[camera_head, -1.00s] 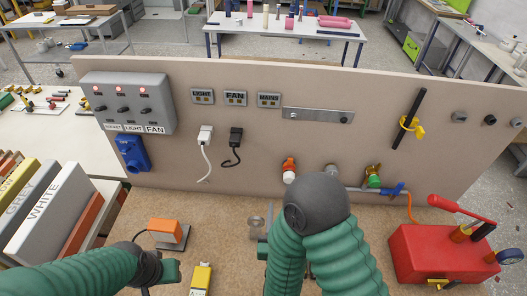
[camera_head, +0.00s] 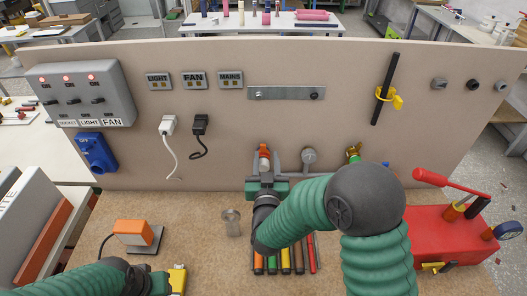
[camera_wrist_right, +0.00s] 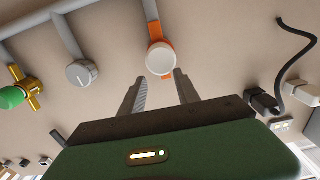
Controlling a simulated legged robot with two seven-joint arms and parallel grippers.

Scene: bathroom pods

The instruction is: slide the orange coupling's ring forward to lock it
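The orange coupling (camera_head: 264,153) sits on a grey pipe stub low on the upright beige panel. In the right wrist view the coupling (camera_wrist_right: 154,32) shows an orange body with a round whitish end facing me. My right gripper (camera_head: 266,180) is just in front of and below it in the head view. In the wrist view my right gripper's two fingers (camera_wrist_right: 160,78) are apart and empty, with their tips just short of the coupling's end; I see no contact. My left gripper (camera_head: 164,284) is at the bottom edge, beside a yellow object (camera_head: 177,278); its fingers are not clear.
A grey valve knob (camera_wrist_right: 82,72) and a green-and-brass fitting (camera_wrist_right: 20,92) are on the same piping. White (camera_head: 168,125) and black (camera_head: 200,124) plugs hang nearby. A red pump box (camera_head: 440,235) stands at right. Several coloured sticks lie under my right arm.

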